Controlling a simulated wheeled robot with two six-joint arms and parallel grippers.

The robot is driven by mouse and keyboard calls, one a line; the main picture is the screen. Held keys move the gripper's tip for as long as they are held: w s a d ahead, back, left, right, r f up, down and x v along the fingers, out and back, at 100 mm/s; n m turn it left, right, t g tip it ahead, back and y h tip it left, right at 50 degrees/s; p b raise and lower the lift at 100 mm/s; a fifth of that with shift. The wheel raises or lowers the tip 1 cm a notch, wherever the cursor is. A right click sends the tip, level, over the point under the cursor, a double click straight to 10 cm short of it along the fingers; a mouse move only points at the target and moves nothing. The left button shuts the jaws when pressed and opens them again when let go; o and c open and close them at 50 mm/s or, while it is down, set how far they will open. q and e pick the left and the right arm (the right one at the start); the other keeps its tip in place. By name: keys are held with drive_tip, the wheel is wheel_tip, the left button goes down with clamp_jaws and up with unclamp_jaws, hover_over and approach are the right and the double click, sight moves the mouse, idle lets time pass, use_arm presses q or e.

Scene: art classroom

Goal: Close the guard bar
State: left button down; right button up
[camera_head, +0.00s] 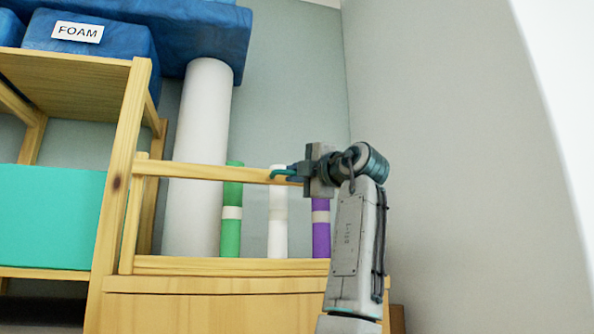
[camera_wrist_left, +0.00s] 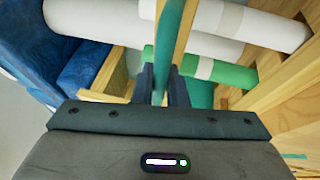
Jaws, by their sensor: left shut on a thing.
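The guard bar (camera_head: 208,172) is a pale wooden rail running nearly level across the front of several upright rolls in the head view. Its left end meets the wooden post of the shelf; its right end is hidden behind my gripper. My left gripper (camera_head: 290,174) is at the right part of the bar. A teal handle-like strip (camera_wrist_left: 171,35) runs alongside the wooden bar (camera_wrist_left: 184,32) in the left wrist view, between my fingers (camera_wrist_left: 162,85). The gripper is shut on this strip. My right gripper is not in view.
A large white roll (camera_head: 198,150), a green roll (camera_head: 231,215), a smaller white roll (camera_head: 278,225) and a purple roll (camera_head: 321,235) stand behind the bar. A teal bin (camera_head: 50,215) and blue foam blocks (camera_head: 120,55) are at left. The grey wall (camera_head: 460,180) at right is bare.

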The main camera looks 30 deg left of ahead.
use_arm(q)
drive_tip(key=shift+r, duration=0.1)
drive_tip(key=c, duration=1.5)
unclamp_jaws()
drive_tip(key=shift+a, duration=0.1)
drive_tip(key=shift+c, duration=0.2)
drive_tip(key=shift+o, duration=0.4)
drive_tip(key=shift+w+a, duration=0.15)
drive_tip(key=shift+d+f+b, duration=0.35)
drive_tip(key=shift+d, duration=0.05)
drive_tip(key=b+v, duration=0.4)
drive_tip(key=v, duration=0.6)
drive_tip(key=shift+r, duration=0.25)
drive_tip(key=shift+d, duration=0.1)
